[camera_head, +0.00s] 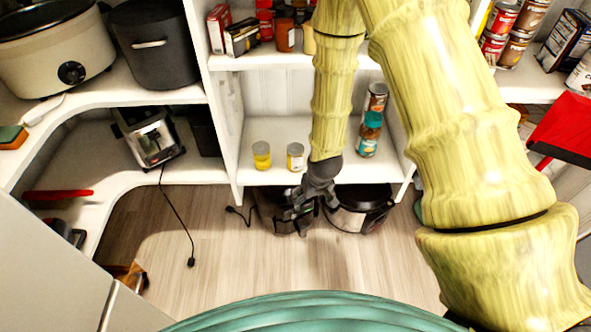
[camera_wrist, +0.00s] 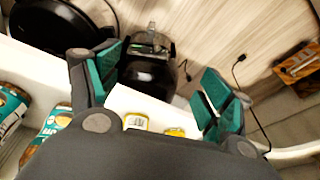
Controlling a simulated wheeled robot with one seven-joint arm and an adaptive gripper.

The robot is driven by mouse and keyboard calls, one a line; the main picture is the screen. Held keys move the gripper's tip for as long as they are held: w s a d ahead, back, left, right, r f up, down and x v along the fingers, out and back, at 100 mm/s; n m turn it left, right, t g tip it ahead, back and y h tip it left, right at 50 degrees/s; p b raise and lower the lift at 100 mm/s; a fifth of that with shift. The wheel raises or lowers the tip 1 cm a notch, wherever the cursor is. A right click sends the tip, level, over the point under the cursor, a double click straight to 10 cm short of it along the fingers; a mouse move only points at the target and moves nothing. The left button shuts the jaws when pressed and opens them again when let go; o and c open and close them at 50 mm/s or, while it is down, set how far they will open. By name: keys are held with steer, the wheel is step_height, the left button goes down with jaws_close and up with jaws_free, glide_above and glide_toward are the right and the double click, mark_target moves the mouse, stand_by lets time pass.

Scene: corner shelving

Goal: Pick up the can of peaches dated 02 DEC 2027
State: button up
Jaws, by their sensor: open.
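Two small cans stand upright on the lower white shelf in the head view: a yellow one (camera_head: 262,156) and a pale one with a yellowish label (camera_head: 295,157). No date can be read on either, so I cannot tell which is the peaches dated 02 DEC 2027. My gripper (camera_head: 304,205) hangs in front of the shelf edge, just below and right of the pale can. In the wrist view my gripper (camera_wrist: 160,86) has its teal-padded fingers wide apart with nothing between them. The pale can (camera_wrist: 136,122) and yellow can (camera_wrist: 175,132) show beyond the palm, partly hidden by it.
A teal-lidded jar (camera_head: 370,125) and a can (camera_head: 376,97) stand right of my arm on the lower shelf (camera_head: 222,172). Boxes and jars fill the shelf above. The wooden floor (camera_head: 210,235) in front is mostly clear.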

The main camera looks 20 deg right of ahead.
mark_target(295, 149)
steer(key=shift+t, duration=0.9)
steer(key=w+r+b, duration=0.2)
steer(key=w+b, duration=0.1)
steer(key=w, duration=0.2)
steer(key=w+r+b, duration=0.3)
steer(key=w, duration=0.3)
steer(key=w+r+b, duration=0.3)
steer(key=w, duration=0.2)
steer(key=shift+w+d, duration=0.2)
steer(key=shift+w, duration=0.05)
steer(key=shift+w+f, duration=0.1)
steer(key=b+x, duration=0.1)
steer(key=x, duration=0.4)
steer(key=shift+w+d+f+b, duration=0.1)
steer(key=shift+f+b, duration=0.1)
steer(key=shift+b, duration=0.1)
steer(key=b+x, duration=0.2)
steer(key=x, duration=0.2)
steer(key=shift+d+f, duration=0.2)
steer(key=shift+f, duration=0.05)
steer(key=shift+w+f, duration=0.1)
steer(key=shift+f, duration=0.2)
steer(key=shift+r, duration=0.1)
steer(key=shift+c, duration=0.3)
steer(key=c, duration=1.3)
